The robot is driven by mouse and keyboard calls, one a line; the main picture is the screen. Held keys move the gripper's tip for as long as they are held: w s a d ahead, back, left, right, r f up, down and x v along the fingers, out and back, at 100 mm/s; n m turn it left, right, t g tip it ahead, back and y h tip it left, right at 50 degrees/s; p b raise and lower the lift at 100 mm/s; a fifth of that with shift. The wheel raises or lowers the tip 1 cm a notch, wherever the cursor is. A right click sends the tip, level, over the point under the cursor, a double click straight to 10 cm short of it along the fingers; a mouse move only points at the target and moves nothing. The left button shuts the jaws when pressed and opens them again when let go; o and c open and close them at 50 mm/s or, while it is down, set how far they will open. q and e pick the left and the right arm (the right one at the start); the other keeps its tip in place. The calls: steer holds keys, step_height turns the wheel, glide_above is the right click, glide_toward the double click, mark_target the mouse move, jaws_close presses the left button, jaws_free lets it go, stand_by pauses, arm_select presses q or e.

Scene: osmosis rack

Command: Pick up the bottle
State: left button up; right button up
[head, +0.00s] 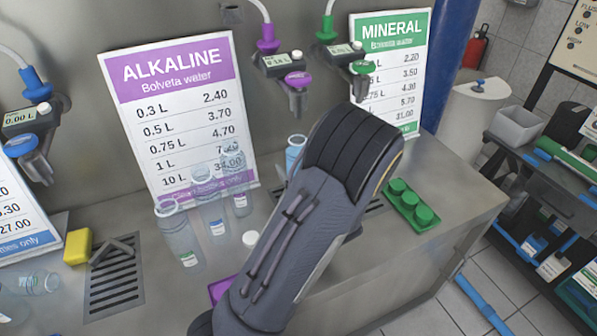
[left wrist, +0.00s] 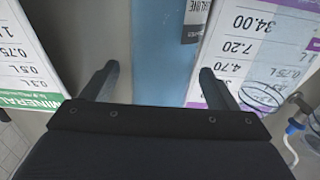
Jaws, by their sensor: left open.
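A blue bottle (left wrist: 160,50) with a dark label stands out in the left wrist view, between the two fingers of my left gripper (left wrist: 158,76). The fingers are open, one on each side of it, with a gap to the bottle on the left. I cannot tell whether either finger touches it. In the head view a blue bottle top (head: 295,152) shows just left of my dark wrist, and the rest of it is hidden by my arm. My left fingers are hidden in the head view. My right gripper is not in view.
Clear bottles (head: 178,238) with labels stand on the steel counter (head: 460,190) left of my arm. Behind are the alkaline price board (head: 185,110) and mineral board (head: 392,65). Green caps in a tray (head: 411,205) sit to the right; a yellow sponge (head: 78,247) lies left.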

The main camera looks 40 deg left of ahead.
arm_select(q)
steer(key=x, duration=0.3)
steer(key=shift+a+f, duration=0.1)
steer(key=shift+c, duration=0.3)
steer(key=c, duration=1.5)
